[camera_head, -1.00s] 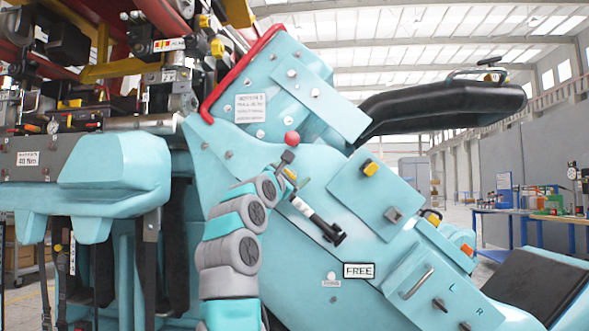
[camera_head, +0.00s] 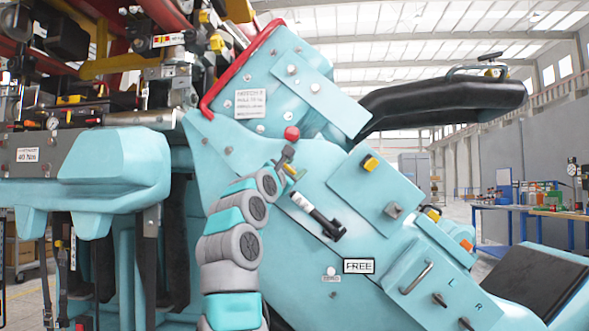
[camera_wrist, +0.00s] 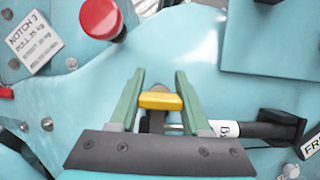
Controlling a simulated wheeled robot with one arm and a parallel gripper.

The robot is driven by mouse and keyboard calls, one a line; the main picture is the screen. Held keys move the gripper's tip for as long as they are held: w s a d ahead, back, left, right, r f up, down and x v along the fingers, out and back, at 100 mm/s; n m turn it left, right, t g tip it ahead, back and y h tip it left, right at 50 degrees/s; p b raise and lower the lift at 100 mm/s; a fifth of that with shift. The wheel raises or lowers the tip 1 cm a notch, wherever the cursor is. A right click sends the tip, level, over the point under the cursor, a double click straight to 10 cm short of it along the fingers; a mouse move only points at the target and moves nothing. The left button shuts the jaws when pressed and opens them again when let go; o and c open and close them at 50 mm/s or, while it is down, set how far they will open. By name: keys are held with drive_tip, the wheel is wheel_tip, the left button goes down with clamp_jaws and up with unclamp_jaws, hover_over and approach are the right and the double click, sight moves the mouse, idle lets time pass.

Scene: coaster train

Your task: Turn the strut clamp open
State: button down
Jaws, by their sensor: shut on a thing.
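The strut clamp (camera_wrist: 160,100) shows in the wrist view as a yellow-topped lever on a dark stem. My gripper (camera_wrist: 160,84) has its two green fingers on either side of it and is shut on it. The black strut (camera_wrist: 258,131) with a white label lies just right of the fingers. In the head view, my gripper (camera_head: 291,171) is small and close against the teal body, at the upper end of the strut (camera_head: 320,218). The clamp is hard to make out there, partly hidden by my gripper.
A red knob (camera_head: 292,133) stands just above my gripper; it also shows in the wrist view (camera_wrist: 101,17). A "FREE" sign (camera_head: 358,267) is below the strut. A panel with a yellow switch (camera_head: 370,163) is to the right. A red rail (camera_head: 232,78) edges the seat back.

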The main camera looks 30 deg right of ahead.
drive_tip(key=shift+n+b, duration=0.4)
drive_tip(key=shift+b, duration=0.15)
drive_tip(key=shift+f+n+t+y+b, duration=0.15)
drive_tip(key=shift+n+t+y+b, duration=0.15)
drive_tip(key=shift+n+t+b, duration=0.3)
drive_tip(key=shift+a+n+b, duration=0.1)
drive_tip(key=shift+n+b, duration=0.65)
drive_tip(key=shift+n, duration=0.05)
drive_tip(key=shift+n+t+y, duration=0.3)
drive_tip(key=shift+n+t, duration=0.1)
drive_tip(key=n, duration=0.1)
drive_tip(key=n+t+y, duration=0.1)
drive_tip(key=n, duration=0.1)
drive_tip(key=shift+w+r+n+t+b, duration=0.1)
drive_tip(key=shift+r+n+t+b, duration=0.2)
drive_tip(key=shift+b, duration=0.1)
drive_tip(key=shift+w+a+r+n+t+y+p, duration=0.15)
drive_tip(key=shift+n+t+y, duration=0.15)
drive_tip(key=shift+n, duration=0.45)
drive_tip(key=shift+s+f+n+t+y+p, duration=0.1)
drive_tip(key=shift+n+t+y, duration=0.2)
drive_tip(key=shift+n, duration=0.4)
drive_tip(key=shift+w+a+r+n+t+y+p, duration=0.1)
drive_tip(key=shift+n+t+y+p, duration=0.15)
drive_tip(key=shift+n, duration=0.8)
